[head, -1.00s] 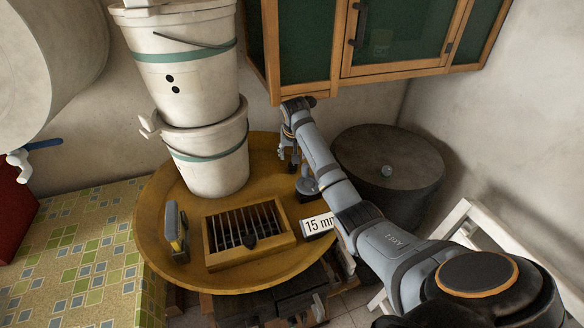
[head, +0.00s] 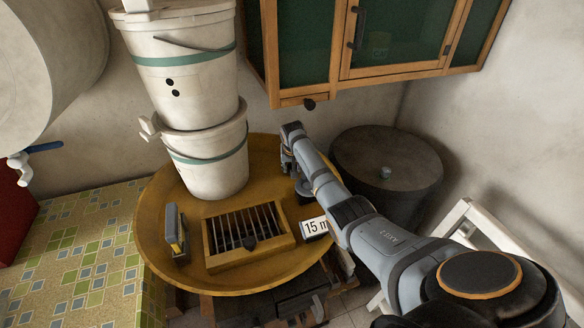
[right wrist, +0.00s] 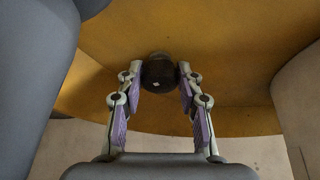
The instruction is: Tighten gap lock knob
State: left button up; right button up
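A small wooden frame with metal bars (head: 212,236) lies on the round yellow tray (head: 160,205). A dark knob (head: 250,243) shows at the front middle of its bars. My right gripper (head: 287,163) is over the back right of the tray, pointing down, well behind the frame. A small dark round piece (head: 304,188) stands by the gripper in the head view. My left gripper is not in view.
Stacked white buckets (head: 205,165) stand at the back left of the tray. A grey block with yellow (head: 175,232) stands left of the frame, a "15 mm" label (head: 313,227) right of it. A dark barrel (head: 400,165) stands right. The cabinet (head: 400,70) hangs above.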

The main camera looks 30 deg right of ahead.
jog(key=c, duration=0.6)
jog(key=shift+r+m+p, duration=0.25)
jog(key=shift+m+p, duration=0.05)
jog(key=shift+p, duration=0.15)
jog(key=shift+f+m+h, duration=0.2)
jog(key=shift+m+h, duration=0.1)
jog(key=shift+m, duration=0.3)
jog(key=o, duration=1.2)
jog(key=v, duration=1.2)
jog(key=shift+w, duration=0.35)
